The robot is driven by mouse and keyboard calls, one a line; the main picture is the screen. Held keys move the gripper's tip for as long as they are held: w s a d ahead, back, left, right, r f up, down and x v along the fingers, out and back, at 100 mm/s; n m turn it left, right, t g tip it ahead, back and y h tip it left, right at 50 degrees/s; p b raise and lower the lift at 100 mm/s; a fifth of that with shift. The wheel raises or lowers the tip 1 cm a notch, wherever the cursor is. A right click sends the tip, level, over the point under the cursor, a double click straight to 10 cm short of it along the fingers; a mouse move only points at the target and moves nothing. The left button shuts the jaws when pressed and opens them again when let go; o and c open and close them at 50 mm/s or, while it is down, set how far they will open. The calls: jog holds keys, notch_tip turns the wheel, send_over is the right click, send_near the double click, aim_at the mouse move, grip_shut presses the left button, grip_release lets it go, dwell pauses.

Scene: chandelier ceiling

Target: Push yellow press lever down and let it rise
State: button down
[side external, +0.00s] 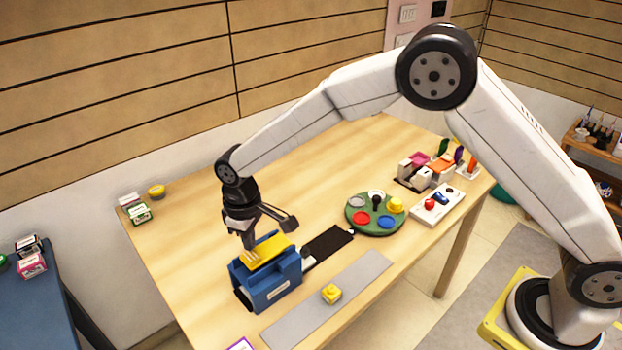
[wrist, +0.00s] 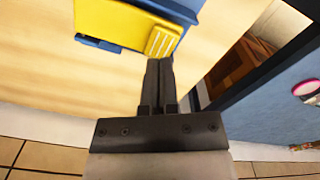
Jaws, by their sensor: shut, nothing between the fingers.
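The blue press (side external: 272,283) stands near the left front of the wooden table, with its yellow lever (side external: 266,250) on top. In the wrist view the yellow lever (wrist: 120,24) fills the upper left, with a ribbed pad at its end, and part of the blue body (wrist: 184,12) shows beside it. My gripper (side external: 250,247) is shut and empty, pointing down at the lever's left end. In the wrist view my gripper's fingertips (wrist: 159,66) lie just by the ribbed pad. I cannot tell whether they touch it.
A green round tray (side external: 374,228) with coloured discs and a white control box (side external: 437,205) stand farther right. Small boxes (side external: 138,213) sit at the table's left edge.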

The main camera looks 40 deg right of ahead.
aim_at(255, 254)
jog(key=shift+a+r, duration=0.1)
jog(key=shift+r, duration=1.55)
jog(key=shift+s+d+r, duration=0.1)
jog(key=shift+d+r, duration=0.1)
jog(key=shift+d, duration=0.3)
jog(key=s+d+r+m+t, duration=0.2)
jog(key=s+d+m, duration=0.4)
jog(key=s+d, duration=1.3)
jog(key=shift+s+d+t, duration=0.3)
jog(key=shift+s+d, duration=0.05)
jog(key=shift+d, duration=0.7)
